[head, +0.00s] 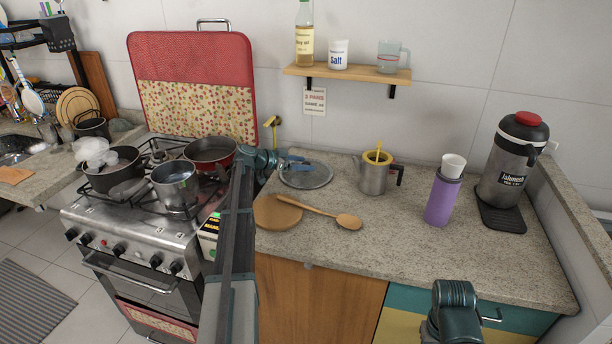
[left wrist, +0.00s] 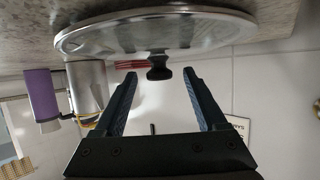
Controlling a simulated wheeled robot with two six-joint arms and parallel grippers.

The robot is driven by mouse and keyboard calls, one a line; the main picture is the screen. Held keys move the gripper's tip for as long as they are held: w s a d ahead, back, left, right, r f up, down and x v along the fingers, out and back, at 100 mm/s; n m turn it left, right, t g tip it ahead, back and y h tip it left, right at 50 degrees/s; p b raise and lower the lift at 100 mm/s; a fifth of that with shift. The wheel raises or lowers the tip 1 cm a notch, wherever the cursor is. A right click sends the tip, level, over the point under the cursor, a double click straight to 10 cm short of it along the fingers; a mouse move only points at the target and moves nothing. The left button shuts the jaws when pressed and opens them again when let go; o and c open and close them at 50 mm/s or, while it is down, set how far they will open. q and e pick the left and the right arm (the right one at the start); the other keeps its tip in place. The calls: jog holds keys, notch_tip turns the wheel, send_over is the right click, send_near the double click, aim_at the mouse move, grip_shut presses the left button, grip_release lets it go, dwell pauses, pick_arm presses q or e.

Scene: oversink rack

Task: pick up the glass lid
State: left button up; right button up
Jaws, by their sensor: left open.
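The glass lid (head: 314,180) lies flat on the granite counter near the back wall, right of the stove. In the left wrist view, which is upside down, the lid (left wrist: 215,30) shows its metal rim and a dark knob (left wrist: 159,68). My left gripper (head: 299,163) is over the lid in the head view and hides part of it. In the left wrist view its two blue fingers (left wrist: 160,73) are open, with the knob in line with the gap at their tips. The fingers do not grip it. My right gripper is out of view.
A wooden spoon (head: 347,220) and a round wooden board (head: 275,213) lie in front of the lid. A metal pot with yellow lid (head: 373,178) stands to its right, then a purple bottle (head: 441,204). The stove (head: 150,232) holds several pans. A shelf (head: 347,73) hangs above.

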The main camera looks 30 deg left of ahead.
pick_arm(q)
grip_shut()
dwell(0.3)
jog(key=shift+r, duration=0.1)
notch_tip(320, 180, up, 10)
jog(key=p, duration=1)
